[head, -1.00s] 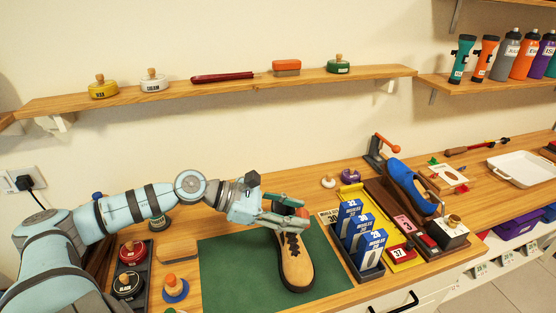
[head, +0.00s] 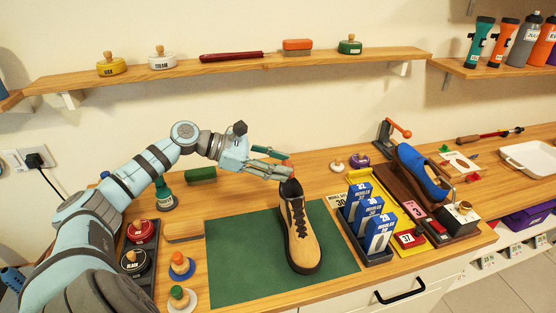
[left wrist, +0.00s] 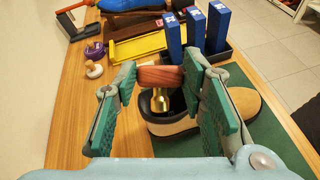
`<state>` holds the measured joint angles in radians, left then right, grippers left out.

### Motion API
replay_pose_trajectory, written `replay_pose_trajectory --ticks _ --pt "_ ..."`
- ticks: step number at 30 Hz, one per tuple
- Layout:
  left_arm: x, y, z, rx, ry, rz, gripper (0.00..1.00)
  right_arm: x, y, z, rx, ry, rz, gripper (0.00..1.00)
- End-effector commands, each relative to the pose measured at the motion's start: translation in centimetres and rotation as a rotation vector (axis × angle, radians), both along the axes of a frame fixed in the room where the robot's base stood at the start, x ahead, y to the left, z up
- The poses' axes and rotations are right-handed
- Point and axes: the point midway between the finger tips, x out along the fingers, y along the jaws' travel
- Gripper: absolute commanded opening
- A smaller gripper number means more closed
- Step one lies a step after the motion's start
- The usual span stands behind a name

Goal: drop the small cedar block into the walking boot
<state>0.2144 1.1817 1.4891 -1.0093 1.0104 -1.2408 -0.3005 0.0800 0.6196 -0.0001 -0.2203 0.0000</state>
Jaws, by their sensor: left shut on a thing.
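The tan walking boot (head: 300,240) with dark laces and a dark sole stands upright on the green mat (head: 235,255), its opening toward the back. My left gripper (head: 287,164) is just above and behind the boot's opening. It is shut on a small reddish-brown wooden block (left wrist: 160,76), which lies across between the green finger pads in the left wrist view. A brass-coloured piece (left wrist: 160,100) shows below the block; I cannot tell whether it is joined to it. The boot (left wrist: 175,125) appears beneath, partly hidden by the fingers. My right gripper is not in view.
Blue boxes (head: 380,235) stand in a dark tray right of the boot. A blue shoe (head: 420,175) lies further right. A wall shelf (head: 230,72) runs above.

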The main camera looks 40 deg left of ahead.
Motion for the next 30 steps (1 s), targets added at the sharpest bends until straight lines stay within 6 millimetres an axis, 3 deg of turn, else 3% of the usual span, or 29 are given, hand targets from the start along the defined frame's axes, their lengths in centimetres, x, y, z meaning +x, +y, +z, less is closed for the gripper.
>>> replay_pose_trajectory --ticks 1,2,6,17,20,27,30 --pt "0.0 0.0 0.1 0.0 0.0 0.0 0.1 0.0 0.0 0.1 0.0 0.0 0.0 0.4" --pt "0.0 0.0 0.1 0.0 0.0 0.0 0.39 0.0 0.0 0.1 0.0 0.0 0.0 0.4" --pt "0.0 0.0 0.1 0.001 -0.001 0.0 0.61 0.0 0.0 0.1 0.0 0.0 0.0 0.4" --pt "0.0 0.0 0.6 0.002 -0.002 -0.001 0.61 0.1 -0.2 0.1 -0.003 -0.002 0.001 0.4" --pt "0.0 0.0 2.4 0.004 -0.004 -0.001 0.61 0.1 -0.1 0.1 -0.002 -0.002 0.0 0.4" --pt "0.0 0.0 8.4 0.001 -0.006 -0.002 0.61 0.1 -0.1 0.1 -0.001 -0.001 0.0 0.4" --pt "0.1 0.0 9.7 0.0 -0.004 -0.001 0.61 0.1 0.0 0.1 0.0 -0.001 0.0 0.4"
